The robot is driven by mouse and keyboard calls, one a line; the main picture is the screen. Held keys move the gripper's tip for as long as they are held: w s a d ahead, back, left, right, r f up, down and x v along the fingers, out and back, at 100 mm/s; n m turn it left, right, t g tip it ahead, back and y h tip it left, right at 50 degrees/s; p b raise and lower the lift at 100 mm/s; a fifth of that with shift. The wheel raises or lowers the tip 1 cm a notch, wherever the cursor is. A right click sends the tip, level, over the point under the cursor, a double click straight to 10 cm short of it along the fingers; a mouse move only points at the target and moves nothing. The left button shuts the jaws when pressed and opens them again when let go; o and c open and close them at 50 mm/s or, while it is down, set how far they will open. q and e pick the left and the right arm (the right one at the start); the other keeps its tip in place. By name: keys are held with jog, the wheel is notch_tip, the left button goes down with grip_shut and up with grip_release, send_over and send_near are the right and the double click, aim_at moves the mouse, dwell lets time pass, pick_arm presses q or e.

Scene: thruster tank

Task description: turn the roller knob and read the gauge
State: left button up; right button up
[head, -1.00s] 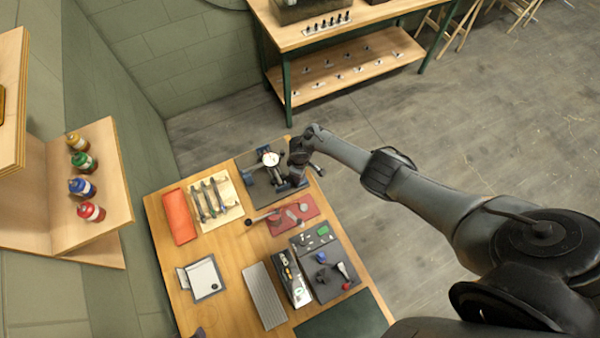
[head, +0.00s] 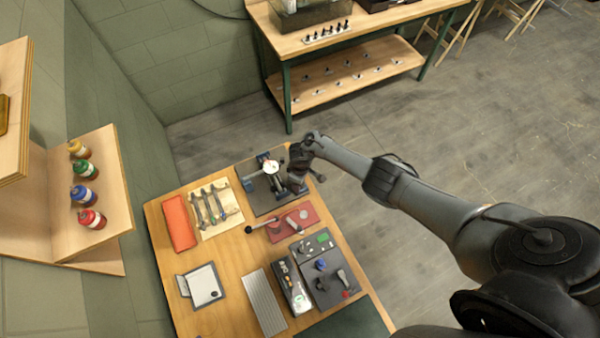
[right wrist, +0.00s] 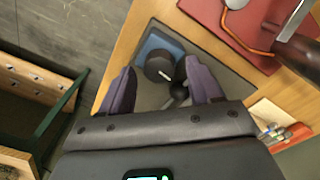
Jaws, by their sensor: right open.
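A gauge with a round white dial (head: 270,167) stands on a dark plate (head: 258,197) at the far end of the wooden table. Its reading is too small to tell. My right gripper (head: 297,186) is at the right side of this fixture and hides part of it. In the right wrist view, a round black knob (right wrist: 160,67) with a white mark sits on a blue block (right wrist: 152,45). My open right gripper (right wrist: 163,85) has one finger on each side of the knob, with visible gaps. The dial is not in that view. My left gripper is not in view.
The wooden table (head: 232,268) also holds a red mat (head: 283,233), wrenches on a pale board (head: 213,205), an orange case (head: 179,222), a clipboard (head: 202,287) and a dark tray (head: 325,287). A green-legged bench (head: 343,84) stands beyond, with floor between.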

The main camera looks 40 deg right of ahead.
notch_tip(320, 180, up, 10)
jog(key=p, duration=0.1)
dwell(0.4)
jog(key=s+a+r+t, duration=0.1)
jog(key=s+a+t, duration=0.15)
jog(key=a, duration=0.25)
jog(key=s+a+t, duration=0.1)
jog(key=s+a, duration=0.3)
jog(key=a, duration=0.2)
jog(key=s+d+r+m, duration=0.1)
jog(key=s+r+m, duration=0.2)
jog(key=s+r, duration=1.3)
jog(key=shift+s+r, duration=0.15)
jog(key=shift+s, duration=0.35)
